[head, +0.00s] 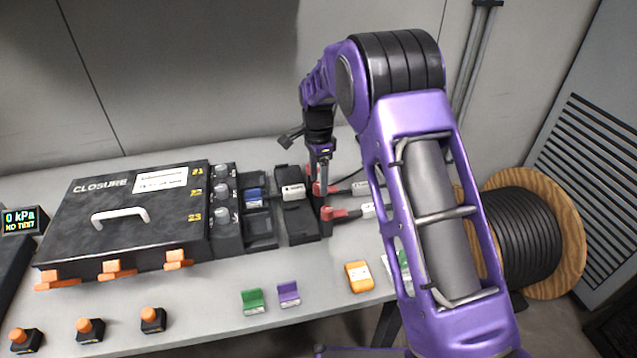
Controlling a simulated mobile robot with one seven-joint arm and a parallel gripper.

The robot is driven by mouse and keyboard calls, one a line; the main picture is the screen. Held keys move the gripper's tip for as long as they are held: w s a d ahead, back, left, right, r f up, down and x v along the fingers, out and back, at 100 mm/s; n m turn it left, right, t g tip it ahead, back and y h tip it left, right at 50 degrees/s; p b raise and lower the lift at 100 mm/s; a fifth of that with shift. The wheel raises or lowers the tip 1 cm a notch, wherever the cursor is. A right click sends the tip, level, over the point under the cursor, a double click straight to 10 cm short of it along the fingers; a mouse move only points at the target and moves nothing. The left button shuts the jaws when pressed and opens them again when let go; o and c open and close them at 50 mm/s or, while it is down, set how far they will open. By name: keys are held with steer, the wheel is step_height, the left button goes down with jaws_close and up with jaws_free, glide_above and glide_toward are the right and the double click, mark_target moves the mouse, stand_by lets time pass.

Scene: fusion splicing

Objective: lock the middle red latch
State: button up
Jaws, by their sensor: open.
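Several red latches stand in a column on a black block right of the black splicing tray. The middle red latch (321,188) shows just below my gripper, with a white connector (361,188) to its right. The front red latch (333,213) is nearer, beside another white connector (368,210). The back red latch is mostly hidden behind my gripper. My gripper (322,180) points down over the middle latch. Its fingertips are small here; I cannot tell whether they touch the latch. Nothing shows held in it.
A black closure box (130,238) with orange clasps fills the left. A black tray strip (303,222) with a white connector (293,191) lies left of the latches. Green (252,301), purple (289,293) and orange (358,276) pieces lie in front. A cable reel (530,240) stands right.

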steer(key=shift+f, duration=0.55)
jaws_close()
